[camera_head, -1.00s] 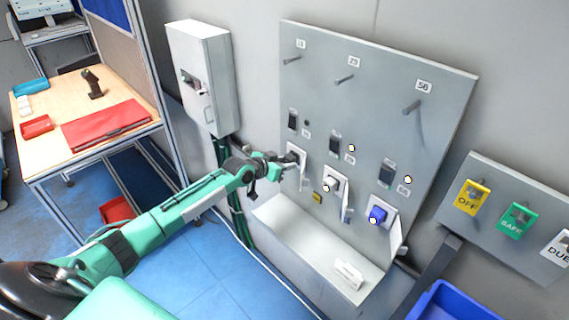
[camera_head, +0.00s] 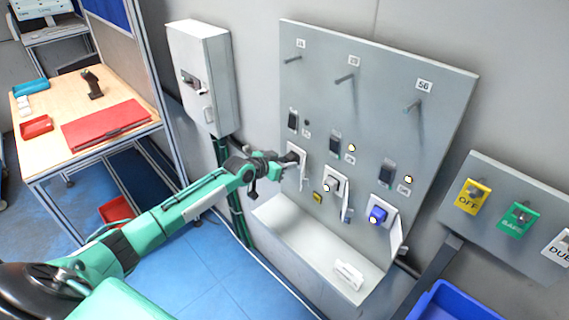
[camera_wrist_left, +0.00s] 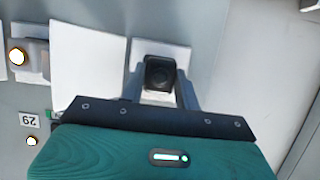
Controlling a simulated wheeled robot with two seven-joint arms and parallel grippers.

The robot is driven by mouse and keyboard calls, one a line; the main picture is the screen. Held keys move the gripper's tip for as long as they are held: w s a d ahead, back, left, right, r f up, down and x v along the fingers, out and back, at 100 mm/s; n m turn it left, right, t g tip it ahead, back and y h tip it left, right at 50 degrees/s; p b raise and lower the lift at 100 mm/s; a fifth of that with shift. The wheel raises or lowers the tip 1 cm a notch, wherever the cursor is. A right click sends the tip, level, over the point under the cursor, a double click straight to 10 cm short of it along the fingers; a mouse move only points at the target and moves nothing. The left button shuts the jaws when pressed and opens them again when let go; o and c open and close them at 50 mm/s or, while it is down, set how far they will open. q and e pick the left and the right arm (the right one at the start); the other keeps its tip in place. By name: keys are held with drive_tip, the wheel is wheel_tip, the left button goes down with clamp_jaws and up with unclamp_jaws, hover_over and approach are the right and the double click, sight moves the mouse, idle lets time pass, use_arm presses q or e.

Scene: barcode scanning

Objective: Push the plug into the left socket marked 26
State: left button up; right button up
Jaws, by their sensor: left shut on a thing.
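My left gripper (camera_head: 290,158) reaches the left socket (camera_head: 300,148) in the lower row of the grey board. In the left wrist view its two fingers (camera_wrist_left: 161,82) stand on either side of a dark plug (camera_wrist_left: 159,72) and are shut on it. The plug is in front of the socket's white plate (camera_wrist_left: 176,52); I cannot tell how deep it sits. A small label (camera_wrist_left: 29,120) appears upside down at the left of the wrist view. The head view is too small to read the label by the left socket. My right gripper is not in view.
The middle socket (camera_head: 335,184) holds a grey plug and the right one a blue plug (camera_head: 378,214). Hooks (camera_head: 345,78) stick out above. A white ledge (camera_head: 300,238) runs below the board. A grey wall box (camera_head: 200,75) hangs at the left.

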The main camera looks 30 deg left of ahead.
use_arm(q)
drive_tip(key=shift+w+d, duration=0.1)
drive_tip(key=shift+w, duration=0.25)
drive_tip(key=o, duration=1)
drive_tip(key=shift+b+v, duration=2.3)
drive_tip(key=shift+v, duration=4.55)
